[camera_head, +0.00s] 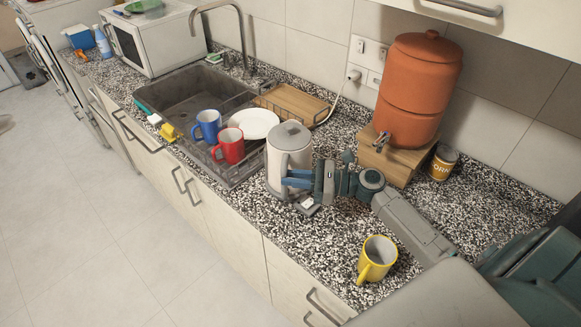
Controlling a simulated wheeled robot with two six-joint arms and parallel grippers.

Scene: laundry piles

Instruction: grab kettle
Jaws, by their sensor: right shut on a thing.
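My right gripper (297,182) reaches in from the right and is shut on the kettle's right side at mid-height. Its blue fingers lie against the kettle. Whether they grip the handle or the body is hard to tell, as the gripper hides that part. My left gripper is not in view.
A yellow mug (377,259) stands near the counter's front edge. A terracotta water filter (417,85) on a wooden stand and a can (443,162) are behind my right arm. Red (229,147) and blue (207,126) mugs and a plate (254,123) sit in the rack by the sink (175,92).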

